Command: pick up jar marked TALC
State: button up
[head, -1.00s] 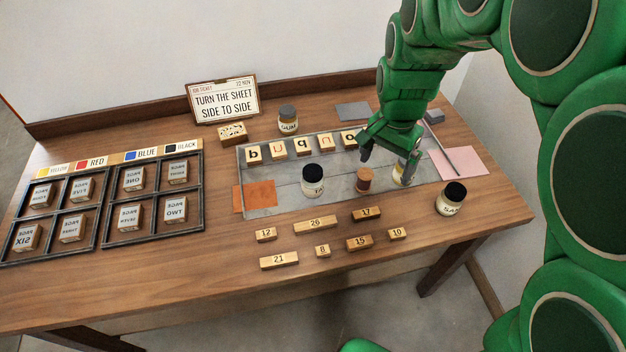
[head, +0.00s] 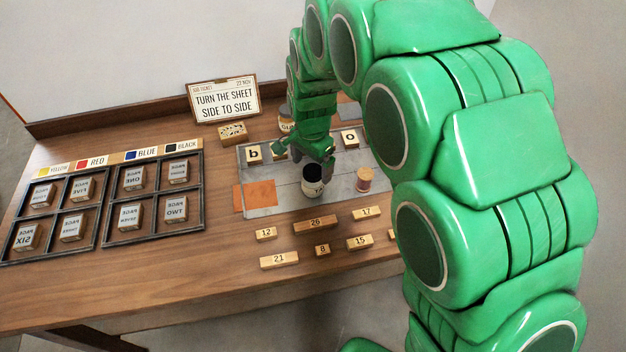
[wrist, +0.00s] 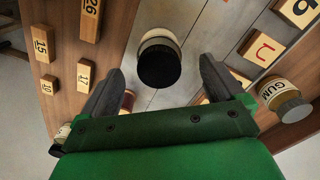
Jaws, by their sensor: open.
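The TALC jar (head: 313,188), white with a black lid, stands upright on the grey plate (head: 268,207) in the head view. Its label is mostly unreadable now. In the wrist view the jar (wrist: 158,36) shows lid towards me, ahead of the gap between my fingers. My gripper (head: 316,158) is open and empty, just behind and above the jar in the head view. In the wrist view, the two dark fingers of my gripper (wrist: 161,72) are spread either side of the jar's line, with no clear contact.
A brown spool-like piece (head: 363,180) stands right of the jar. The GUM jar (wrist: 287,100) and letter tiles (head: 349,138) are behind it. Number blocks (head: 315,222) lie in front. An orange sheet (head: 260,193) lies to the left. My arm hides the table's right side.

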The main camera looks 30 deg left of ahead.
jog(key=shift+f, duration=2.85)
jog(key=shift+c, duration=0.4)
jog(key=c, duration=1.2)
